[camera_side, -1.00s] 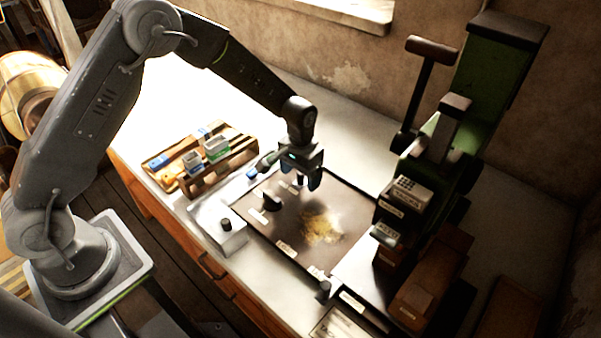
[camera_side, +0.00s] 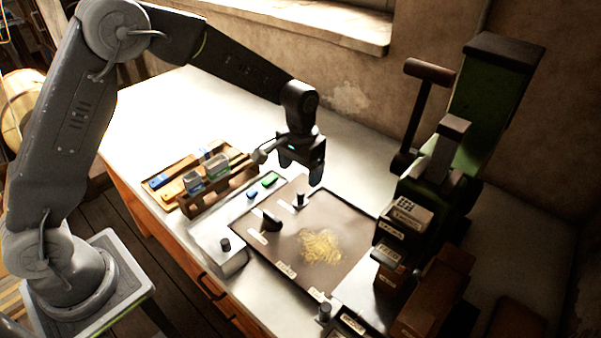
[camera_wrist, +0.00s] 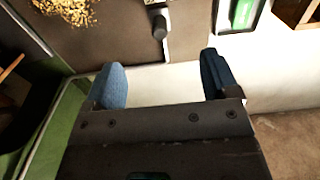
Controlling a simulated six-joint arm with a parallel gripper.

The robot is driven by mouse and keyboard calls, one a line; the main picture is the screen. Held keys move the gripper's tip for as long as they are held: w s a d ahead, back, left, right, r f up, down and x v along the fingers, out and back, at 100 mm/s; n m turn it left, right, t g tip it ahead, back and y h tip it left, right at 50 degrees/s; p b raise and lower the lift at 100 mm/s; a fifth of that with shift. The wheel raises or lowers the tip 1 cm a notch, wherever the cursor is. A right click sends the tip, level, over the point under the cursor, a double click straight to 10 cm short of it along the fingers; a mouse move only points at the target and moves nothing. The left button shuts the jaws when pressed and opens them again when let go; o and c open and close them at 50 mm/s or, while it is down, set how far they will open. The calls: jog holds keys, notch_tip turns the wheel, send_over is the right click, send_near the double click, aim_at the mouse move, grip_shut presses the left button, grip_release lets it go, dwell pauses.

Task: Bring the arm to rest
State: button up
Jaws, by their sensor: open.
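My gripper (camera_side: 301,172) is above the far edge of the brown work mat (camera_side: 345,215) on the white bench. In the wrist view my gripper (camera_wrist: 160,85) shows two blue fingers spread apart with nothing between them. A dark knob (camera_side: 300,198) stands on the mat just below the gripper, apart from it. The knob also shows in the wrist view (camera_wrist: 160,25), beyond the fingertips.
A green press (camera_side: 490,100) with a dark handle stands at the right. A wooden rack (camera_side: 215,190) with small boxes is at the left. Yellow shavings (camera_side: 321,246) lie on the mat. The bench behind the gripper (camera_side: 355,140) is clear.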

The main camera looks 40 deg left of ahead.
jog(key=s+a+r+t, duration=0.25)
jog(key=s+r, duration=0.65)
jog(key=r, duration=0.5)
jog(key=s+a+r+t, duration=0.1)
jog(key=s+r, duration=0.1)
jog(key=s, duration=0.6)
jog(key=s+a+r+t, duration=0.1)
jog(key=s+r+t, duration=0.1)
jog(key=s, duration=0.7)
jog(key=shift+a+r, duration=0.15)
jog(key=shift+a, duration=0.15)
jog(key=shift+c, duration=0.4)
